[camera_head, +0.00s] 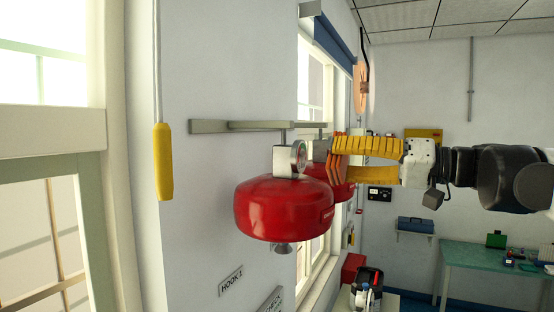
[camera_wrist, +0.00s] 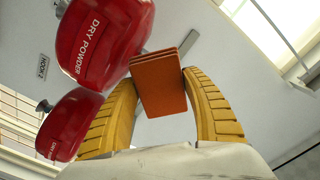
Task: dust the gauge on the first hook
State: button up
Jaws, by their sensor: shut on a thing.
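Two red extinguishers hang from a wall rail. The near one (camera_head: 283,207) carries a round gauge (camera_head: 299,157) on its metal neck. The far one (camera_head: 343,187) is partly hidden behind it, and its gauge is not clearly visible. My gripper (camera_head: 338,160) is shut on a folded orange-brown cloth (camera_wrist: 160,82), held between its yellow fingers. In the head view the cloth is just right of the near gauge, by the far extinguisher's neck; I cannot tell if it touches. In the wrist view a "DRY POWDER" extinguisher (camera_wrist: 108,40) is left of the cloth.
The grey rail (camera_head: 245,126) runs above the extinguishers. A yellow handle (camera_head: 163,162) hangs at left. A green table (camera_head: 480,260) stands at the back right. Windows line the left wall.

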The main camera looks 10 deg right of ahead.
jog(key=shift+s+d, duration=0.25)
jog(key=shift+d, duration=0.2)
jog(key=shift+v, duration=1.6)
jog(key=shift+a, duration=0.1)
jog(key=x, duration=0.1)
jog(key=b+x, duration=0.1)
jog(key=shift+w+a+f, duration=0.15)
jog(key=shift+a+f, duration=0.1)
jog(key=shift+a, duration=0.15)
jog(key=shift+x, duration=2.8)
jog(key=shift+r, duration=0.15)
